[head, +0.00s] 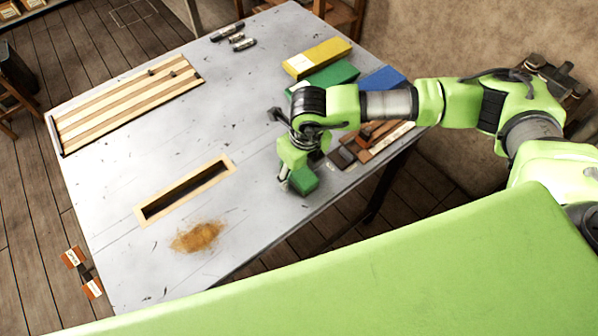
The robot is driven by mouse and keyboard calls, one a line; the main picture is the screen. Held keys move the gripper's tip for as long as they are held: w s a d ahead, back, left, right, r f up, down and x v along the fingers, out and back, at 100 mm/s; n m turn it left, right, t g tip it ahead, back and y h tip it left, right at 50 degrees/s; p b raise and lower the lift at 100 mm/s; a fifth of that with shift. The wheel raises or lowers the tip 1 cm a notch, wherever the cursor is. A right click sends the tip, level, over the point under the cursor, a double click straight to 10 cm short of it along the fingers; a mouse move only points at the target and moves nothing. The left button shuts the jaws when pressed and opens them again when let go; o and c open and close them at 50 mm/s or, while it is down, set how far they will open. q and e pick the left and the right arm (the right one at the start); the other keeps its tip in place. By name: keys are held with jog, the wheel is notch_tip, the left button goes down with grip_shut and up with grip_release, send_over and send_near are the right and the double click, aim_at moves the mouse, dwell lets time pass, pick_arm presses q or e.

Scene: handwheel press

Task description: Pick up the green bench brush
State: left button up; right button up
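The green bench brush appears to be the dark green block (303,181) near the table's front right edge. Only its top and near side show; my gripper covers its far part and no bristles can be made out. My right gripper (292,172) reaches in from the right and points down right over the block's left end. One finger shows at the block's left side; the other is hidden, so I cannot tell whether it grips the block. My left gripper is out of view.
Yellow (317,57), green (325,77) and blue (382,79) boxes stand behind my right arm. Brown blocks (372,139) lie right of the gripper. A wood-framed slot (218,168) and a brown powder pile (197,237) are left. A striped board (130,103) lies far left.

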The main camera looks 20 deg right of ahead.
jog(key=c, duration=1.1)
jog(key=shift+c, duration=0.2)
jog(key=shift+w+r, duration=0.1)
jog(key=shift+r, duration=0.45)
jog(key=s+a+r+b, duration=0.1)
jog(key=a+r+b, duration=0.6)
jog(key=a+r, duration=0.5)
jog(key=shift+s+a+b, duration=0.15)
jog(key=shift+a+b, duration=0.25)
jog(key=shift+a, duration=0.6)
